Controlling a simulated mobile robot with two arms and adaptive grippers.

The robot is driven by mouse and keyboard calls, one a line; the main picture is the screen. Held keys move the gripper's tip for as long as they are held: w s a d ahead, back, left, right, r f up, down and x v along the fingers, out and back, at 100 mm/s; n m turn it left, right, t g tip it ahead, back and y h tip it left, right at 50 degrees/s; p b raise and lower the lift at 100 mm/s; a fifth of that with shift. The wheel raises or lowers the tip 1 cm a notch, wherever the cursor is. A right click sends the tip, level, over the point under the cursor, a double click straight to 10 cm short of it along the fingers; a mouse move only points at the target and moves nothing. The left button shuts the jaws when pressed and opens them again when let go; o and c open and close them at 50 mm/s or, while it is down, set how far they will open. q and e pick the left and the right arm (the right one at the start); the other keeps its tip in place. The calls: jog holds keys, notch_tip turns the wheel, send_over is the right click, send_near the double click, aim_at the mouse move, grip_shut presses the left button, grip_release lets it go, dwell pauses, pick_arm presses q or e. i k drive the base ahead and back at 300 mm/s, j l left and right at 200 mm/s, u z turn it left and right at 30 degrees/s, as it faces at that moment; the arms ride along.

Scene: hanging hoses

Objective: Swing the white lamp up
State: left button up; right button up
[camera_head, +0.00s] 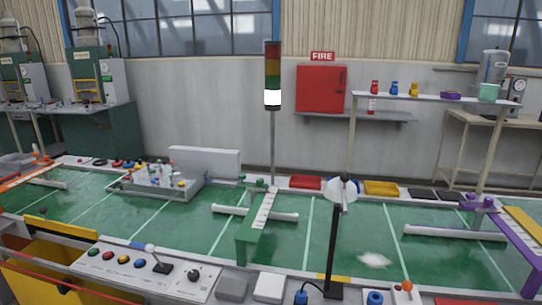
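A lamp with a white head (341,190) on a thin black upright post (333,245) stands at the front edge of the green work surface, right of the middle. Its head sits at the top of the post; its exact tilt is hard to tell. A pale bright patch (374,260) lies on the green surface to the right of the post. Neither of my grippers is in view.
A control panel (140,272) with coloured buttons and a small lever is at the front left. A green clamp bar (258,225) stands left of the lamp, a purple one (505,235) at the right. A signal tower (273,75) rises behind. Green surface (430,265) right of the lamp is mostly clear.

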aim_at(343, 189)
jog(key=l+u, duration=0.15)
jog(key=u, duration=0.25)
jog(key=l+u, duration=0.15)
jog(key=u, duration=0.25)
jog(key=k+l+u, duration=0.15)
jog(key=l, duration=0.3)
jog(key=k+l+u, duration=0.1)
jog(key=l, duration=0.35)
jog(key=k+l+u, duration=0.15)
jog(key=l, duration=0.3)
jog(key=k+l+u, duration=0.1)
jog(key=l, duration=0.3)
jog(key=k+l+u, duration=0.15)
jog(key=l, duration=0.25)
jog(key=k, duration=0.1)
